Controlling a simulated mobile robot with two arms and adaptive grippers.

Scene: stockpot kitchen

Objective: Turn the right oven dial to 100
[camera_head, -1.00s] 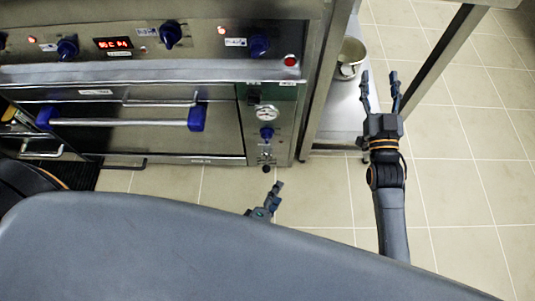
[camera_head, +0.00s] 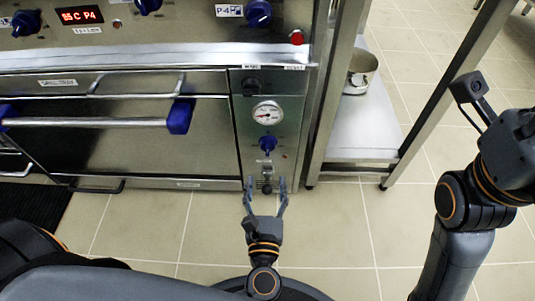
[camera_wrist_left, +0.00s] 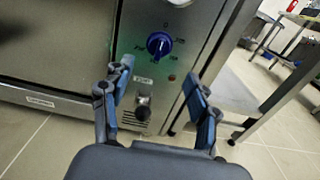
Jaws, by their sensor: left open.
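A blue dial (camera_head: 267,143) sits on the narrow panel right of the oven door, below a round white gauge (camera_head: 267,113). The left wrist view shows this dial (camera_wrist_left: 159,44) with small marks around it, too small to read. Another blue dial (camera_head: 258,13) is on the upper control strip at right, beside a "P4" label. My left gripper (camera_head: 265,184) is open and empty, low in front of the narrow panel. In the left wrist view its fingers (camera_wrist_left: 156,92) are spread, with the blue dial beyond them, not touched. My right arm is at the right edge; its fingers are not in view.
A black knob (camera_wrist_left: 142,105) is below the blue dial. The oven door handle (camera_head: 90,123) projects at left. A steel shelf (camera_head: 362,130) with a pot (camera_head: 360,72) stands right of the oven. Tiled floor (camera_head: 340,235) is free in front.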

